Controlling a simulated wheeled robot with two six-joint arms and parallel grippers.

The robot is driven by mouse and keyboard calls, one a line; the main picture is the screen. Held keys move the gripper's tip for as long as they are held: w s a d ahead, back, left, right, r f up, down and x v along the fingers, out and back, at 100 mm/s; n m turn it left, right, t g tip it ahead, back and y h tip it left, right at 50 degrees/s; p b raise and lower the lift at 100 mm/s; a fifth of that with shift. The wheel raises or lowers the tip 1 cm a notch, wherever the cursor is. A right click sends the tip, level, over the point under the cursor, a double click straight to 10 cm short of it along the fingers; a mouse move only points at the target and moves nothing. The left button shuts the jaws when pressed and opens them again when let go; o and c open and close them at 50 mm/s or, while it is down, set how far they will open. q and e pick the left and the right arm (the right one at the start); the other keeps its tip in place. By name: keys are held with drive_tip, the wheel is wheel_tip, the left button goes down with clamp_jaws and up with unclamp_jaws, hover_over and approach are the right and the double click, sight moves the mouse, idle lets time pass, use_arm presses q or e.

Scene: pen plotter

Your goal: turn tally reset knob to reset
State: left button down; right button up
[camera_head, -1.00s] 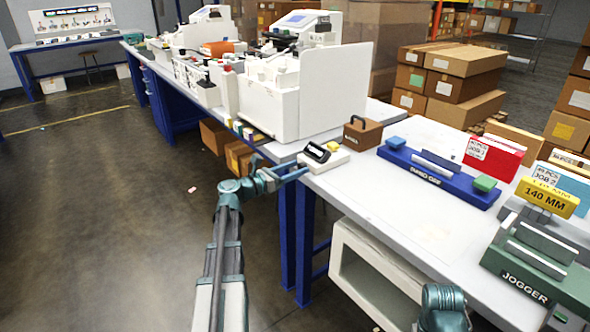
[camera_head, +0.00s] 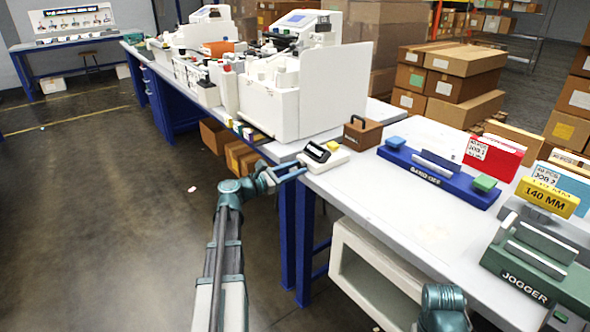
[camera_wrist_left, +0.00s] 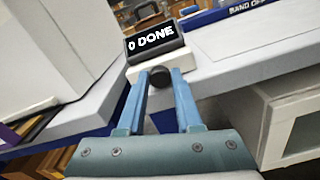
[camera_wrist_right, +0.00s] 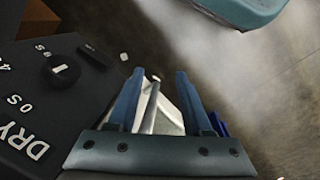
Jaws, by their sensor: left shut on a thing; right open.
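The tally counter (camera_head: 322,156) is a white block with a tilted black display, at the front edge of the white table. In the left wrist view its display (camera_wrist_left: 154,38) reads "0 DONE". The dark round reset knob (camera_wrist_left: 160,77) is on its front face, below the display. My left gripper (camera_head: 298,170) reaches the counter from the front; in its wrist view the blue fingers (camera_wrist_left: 160,82) are shut on the knob, one on each side. The knob is hidden in the head view. My right gripper (camera_wrist_right: 158,78) is open, with nothing held between its fingers.
A brown handled box (camera_head: 362,135) stands behind the counter, and a blue banding base (camera_head: 438,177) is to its right. A white machine with a tall panel (camera_head: 335,90) is to the left. A black panel with a knob (camera_wrist_right: 60,72) is beside my right gripper.

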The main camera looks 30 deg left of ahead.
use_arm(q)
drive_tip(key=c, duration=0.6)
unclamp_jaws()
drive_tip(key=v, duration=1.3)
drive_tip(key=shift+s+a, duration=0.15)
drive_tip(key=shift+s, duration=0.25)
